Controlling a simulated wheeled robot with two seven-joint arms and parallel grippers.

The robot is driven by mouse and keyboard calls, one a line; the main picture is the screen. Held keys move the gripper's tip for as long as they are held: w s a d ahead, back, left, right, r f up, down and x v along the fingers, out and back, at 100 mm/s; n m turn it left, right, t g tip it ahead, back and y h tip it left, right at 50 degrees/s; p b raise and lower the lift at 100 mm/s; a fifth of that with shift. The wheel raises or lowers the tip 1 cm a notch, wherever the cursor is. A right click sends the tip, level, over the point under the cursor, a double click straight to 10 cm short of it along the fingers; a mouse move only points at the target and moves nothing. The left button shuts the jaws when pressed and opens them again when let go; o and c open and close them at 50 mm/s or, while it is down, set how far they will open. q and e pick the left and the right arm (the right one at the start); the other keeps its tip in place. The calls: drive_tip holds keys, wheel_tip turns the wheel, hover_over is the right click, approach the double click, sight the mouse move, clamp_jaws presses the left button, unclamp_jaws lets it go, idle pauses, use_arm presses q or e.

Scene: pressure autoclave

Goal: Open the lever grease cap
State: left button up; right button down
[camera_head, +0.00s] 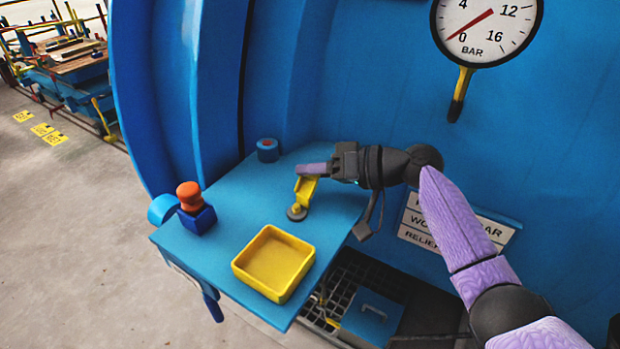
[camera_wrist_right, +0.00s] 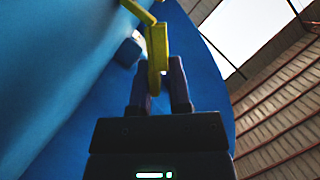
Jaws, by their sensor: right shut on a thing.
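The grease cap (camera_head: 297,213) is a small grey disc on the blue shelf, with a yellow lever (camera_head: 305,188) standing up from it. My right gripper (camera_head: 312,170) reaches in from the right and is shut on the upper part of the lever. In the right wrist view the yellow lever (camera_wrist_right: 157,45) passes between the two dark fingers of my right gripper (camera_wrist_right: 160,75). The lever's top is partly hidden by the fingers in the head view. My left gripper is not in view.
The blue shelf (camera_head: 235,225) also holds an empty yellow tray (camera_head: 273,263), an orange-topped knob on a blue block (camera_head: 193,208) and a round blue knob (camera_head: 267,150). A pressure gauge (camera_head: 486,28) is on the blue wall. Below right is a dark grate with a blue box (camera_head: 371,318).

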drive_tip(key=shift+w+d+f+m+b, duration=0.1)
drive_tip(key=shift+f+m+b, duration=0.3)
drive_tip(key=shift+f, duration=0.15)
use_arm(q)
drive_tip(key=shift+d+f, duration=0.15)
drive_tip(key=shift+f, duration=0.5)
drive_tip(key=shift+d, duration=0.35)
use_arm(e)
drive_tip(key=shift+f, duration=0.1)
drive_tip(key=c, duration=0.7)
unclamp_jaws()
drive_tip(key=shift+d+r, duration=0.2)
drive_tip(key=v, duration=0.4)
drive_tip(key=b+v, duration=0.1)
drive_tip(key=v, duration=0.3)
drive_tip(key=shift+d+f, duration=0.15)
drive_tip(key=shift+d, duration=0.3)
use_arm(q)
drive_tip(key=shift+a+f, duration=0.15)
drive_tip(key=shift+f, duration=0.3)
use_arm(e)
drive_tip(key=shift+d, duration=0.35)
drive_tip(key=shift+r, duration=0.2)
